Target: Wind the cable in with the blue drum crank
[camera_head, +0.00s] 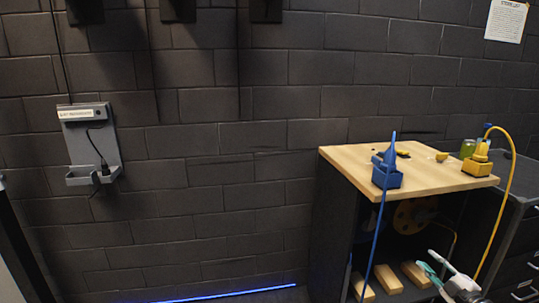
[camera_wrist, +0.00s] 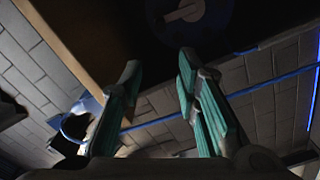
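The blue drum (camera_wrist: 222,30), dark in shadow, is at the top of the wrist view, with a pale crank (camera_wrist: 185,12) across it. I cannot make it out in the head view. A blue cable (camera_head: 376,235) hangs from a blue block (camera_head: 387,176) at the tabletop's front edge; the cable also crosses behind my fingers in the wrist view (camera_wrist: 245,92). My gripper (camera_wrist: 159,68) has teal pads, is open, and nothing shows between its fingers. The crank is beyond the fingertips, apart from them. In the head view my gripper (camera_head: 434,266) is low at the right, before the cabinet.
A yellow block (camera_head: 478,168) with a yellow cable (camera_head: 507,215) stands on the wooden tabletop (camera_head: 430,178). A yellowish drum (camera_head: 410,216) is inside the open cabinet, above several wooden blocks (camera_head: 388,279). Grey drawers (camera_head: 518,235) stand at the right. A grey holder (camera_head: 92,150) hangs on the wall.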

